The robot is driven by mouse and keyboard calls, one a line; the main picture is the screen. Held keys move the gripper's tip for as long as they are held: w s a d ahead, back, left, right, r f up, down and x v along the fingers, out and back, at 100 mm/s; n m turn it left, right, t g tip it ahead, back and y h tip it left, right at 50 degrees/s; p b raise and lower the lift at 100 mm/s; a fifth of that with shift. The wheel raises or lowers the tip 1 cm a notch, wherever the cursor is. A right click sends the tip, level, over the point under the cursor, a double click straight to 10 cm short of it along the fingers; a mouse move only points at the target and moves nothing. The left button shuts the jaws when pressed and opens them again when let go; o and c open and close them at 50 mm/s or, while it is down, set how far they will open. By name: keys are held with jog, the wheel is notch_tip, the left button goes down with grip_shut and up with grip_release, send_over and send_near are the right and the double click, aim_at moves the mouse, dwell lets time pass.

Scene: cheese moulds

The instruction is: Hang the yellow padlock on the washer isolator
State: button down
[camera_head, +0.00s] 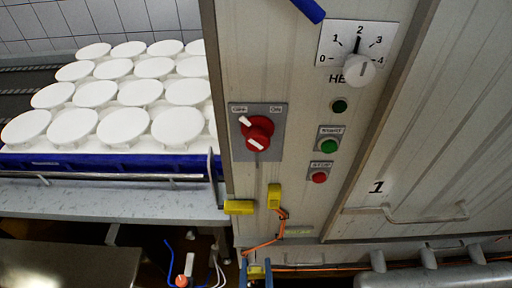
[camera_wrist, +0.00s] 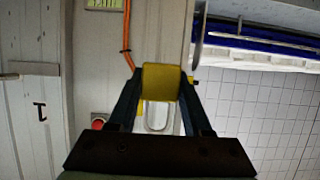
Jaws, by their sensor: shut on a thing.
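The isolator (camera_head: 257,133) is a red rotary knob on a grey plate on the cabinet front. Its white mark points to the upper left, toward the left of two small labels. My gripper (camera_head: 257,274) is at the bottom of the head view, well below the isolator. It is shut on the yellow padlock (camera_head: 257,271), its blue fingers on either side. In the wrist view my gripper (camera_wrist: 160,92) holds the padlock (camera_wrist: 160,80) by its yellow body. Its metal shackle (camera_wrist: 158,117) shows below the body in the picture. No shackle is on the isolator.
Two yellow blocks (camera_head: 238,207) (camera_head: 275,196) sit on the cabinet below the isolator, one with an orange cord (camera_head: 265,244). A dial (camera_head: 359,68), green button (camera_head: 329,146) and red button (camera_head: 319,177) are right. White moulds (camera_head: 134,124) fill the table at left. A bent handle (camera_head: 410,218) protrudes lower right.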

aim_at(257, 268)
jog(key=r+p, duration=0.2)
jog(key=r, duration=0.1)
jog(key=r+p, duration=0.3)
jog(key=r, duration=0.1)
jog(key=shift+s+d+r, duration=0.1)
jog(key=shift+d+r, duration=0.05)
jog(key=shift+d, duration=0.05)
jog(key=shift+a, duration=0.1)
